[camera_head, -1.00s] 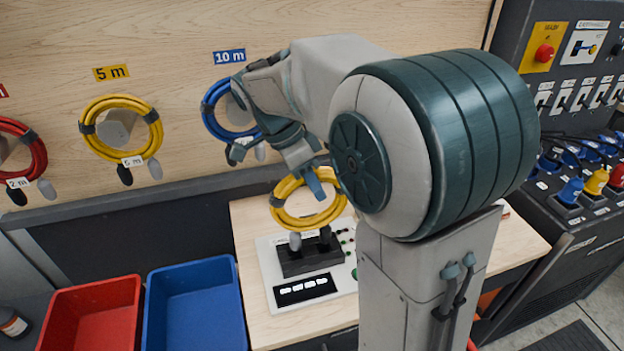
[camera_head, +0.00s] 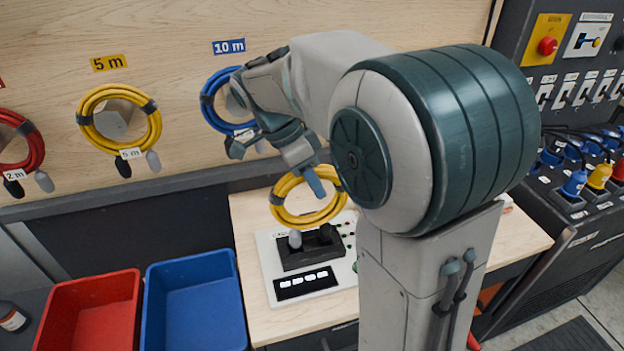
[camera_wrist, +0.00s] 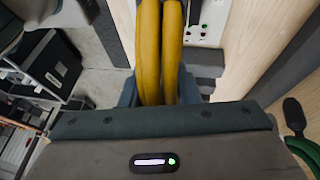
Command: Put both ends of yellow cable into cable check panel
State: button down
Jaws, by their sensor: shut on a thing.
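The yellow cable (camera_head: 283,213) is a taped coil hanging upright below my gripper (camera_head: 316,184). My gripper is shut on the top of the coil; in the wrist view the yellow strands (camera_wrist: 158,50) pass between the two fingers. The coil's grey plug (camera_head: 295,239) and black plug (camera_head: 326,233) point down over the black socket block (camera_head: 299,263) of the cable check panel (camera_head: 268,258). Whether either plug is seated in a socket I cannot tell. The panel is white, lies on the wooden bench, and its right part is hidden by my arm.
Another yellow coil (camera_head: 87,130) hangs under the 5 m label, a blue coil (camera_head: 209,106) under 10 m, and a red coil (camera_head: 35,150) at left. A red tote (camera_head: 92,318) and blue tote (camera_head: 195,305) stand left of the bench (camera_head: 245,215). A switch cabinet (camera_head: 525,95) stands at right.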

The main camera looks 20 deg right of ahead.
jog(key=shift+f+b, duration=1.35)
jog(key=shift+f, duration=0.3)
dwell(1.0)
jog(key=c, duration=1)
grip_release()
